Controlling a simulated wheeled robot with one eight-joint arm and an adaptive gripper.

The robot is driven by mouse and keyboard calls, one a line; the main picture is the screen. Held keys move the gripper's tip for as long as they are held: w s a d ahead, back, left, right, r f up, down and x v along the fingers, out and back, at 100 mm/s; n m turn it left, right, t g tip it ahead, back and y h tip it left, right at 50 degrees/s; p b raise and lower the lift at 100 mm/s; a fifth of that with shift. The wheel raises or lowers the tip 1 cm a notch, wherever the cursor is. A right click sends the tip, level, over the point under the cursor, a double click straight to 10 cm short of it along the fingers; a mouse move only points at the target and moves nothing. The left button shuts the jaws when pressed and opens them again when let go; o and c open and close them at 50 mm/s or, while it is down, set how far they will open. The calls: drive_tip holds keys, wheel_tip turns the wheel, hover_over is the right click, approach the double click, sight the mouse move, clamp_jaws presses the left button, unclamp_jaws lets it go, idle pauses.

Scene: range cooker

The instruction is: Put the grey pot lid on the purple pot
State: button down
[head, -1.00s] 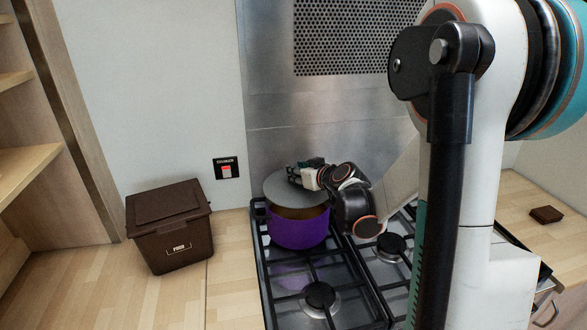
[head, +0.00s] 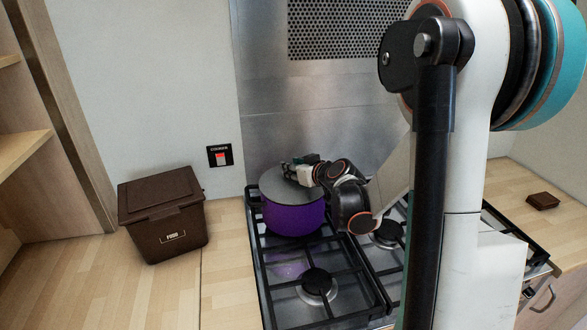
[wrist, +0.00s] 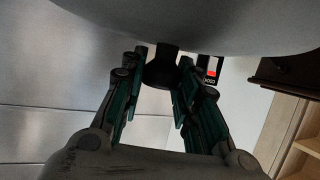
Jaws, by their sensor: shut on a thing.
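The purple pot (head: 293,217) stands on the back left burner of the cooker. The grey pot lid (head: 275,184) lies over the pot's mouth, close to level, and seems to rest on or just above the rim. In the wrist view the lid (wrist: 190,22) fills the top of the picture. My gripper (head: 290,165) is at the lid's top, shut on its dark knob. In the wrist view my gripper (wrist: 162,75) has its green-sided fingers either side of the black knob (wrist: 161,68). The far side of the pot's rim is hidden.
A brown lidded food bin (head: 163,215) stands on the wooden counter to the left. A red cooker switch (head: 220,156) is on the wall. Black grates and a front burner (head: 317,281) are clear. A small brown block (head: 543,201) lies on the right counter.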

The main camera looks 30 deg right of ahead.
drive_tip(key=shift+f+b, duration=0.55)
drive_tip(key=shift+b, duration=0.1)
idle(0.8)
drive_tip(key=c, duration=1.2)
unclamp_jaws()
drive_tip(key=shift+o, duration=0.2)
